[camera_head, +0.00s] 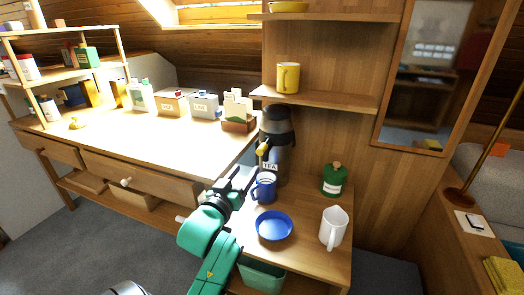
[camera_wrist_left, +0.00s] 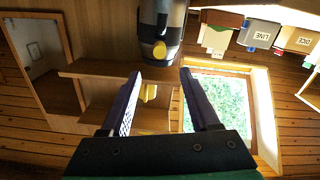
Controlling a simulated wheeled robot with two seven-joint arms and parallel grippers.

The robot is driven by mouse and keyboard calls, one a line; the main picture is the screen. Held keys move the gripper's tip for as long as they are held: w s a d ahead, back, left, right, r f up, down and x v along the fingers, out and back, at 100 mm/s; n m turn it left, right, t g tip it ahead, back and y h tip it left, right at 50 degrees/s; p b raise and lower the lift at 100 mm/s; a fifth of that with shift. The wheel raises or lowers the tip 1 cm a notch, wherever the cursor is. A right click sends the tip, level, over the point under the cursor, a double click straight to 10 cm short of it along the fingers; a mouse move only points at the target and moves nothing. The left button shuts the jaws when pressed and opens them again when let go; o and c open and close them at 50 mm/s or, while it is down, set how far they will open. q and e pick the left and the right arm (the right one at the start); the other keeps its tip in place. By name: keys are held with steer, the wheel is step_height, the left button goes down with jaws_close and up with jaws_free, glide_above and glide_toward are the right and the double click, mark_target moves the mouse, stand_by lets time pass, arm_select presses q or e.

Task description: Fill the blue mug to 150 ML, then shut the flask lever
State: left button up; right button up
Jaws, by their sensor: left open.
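The dark flask (camera_head: 278,130) stands upright on the low wooden counter, with a yellow lever (camera_head: 262,148) on its front and a TEA label. The blue mug (camera_head: 265,187) stands upright in front of the flask, below the lever. Its fill level cannot be seen. My left gripper (camera_head: 246,179) is open and empty, just left of the mug and below the lever. In the left wrist view, the flask (camera_wrist_left: 160,22) and yellow lever (camera_wrist_left: 159,51) appear beyond the open fingers (camera_wrist_left: 158,80). My right gripper is not in view.
A blue bowl (camera_head: 274,226), a white pitcher (camera_head: 333,228) and a green canister (camera_head: 334,180) stand on the same counter. A yellow mug (camera_head: 288,78) sits on the shelf above. The long workbench (camera_head: 150,150) lies left, with boxes along its back.

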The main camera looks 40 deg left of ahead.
mark_target(261, 150)
arm_select(q)
steer(key=x, duration=1.3)
steer(key=shift+w+a, duration=0.1)
steer(key=shift+w, duration=0.2)
steer(key=shift+f, duration=0.1)
jaws_close()
stand_by(0.4)
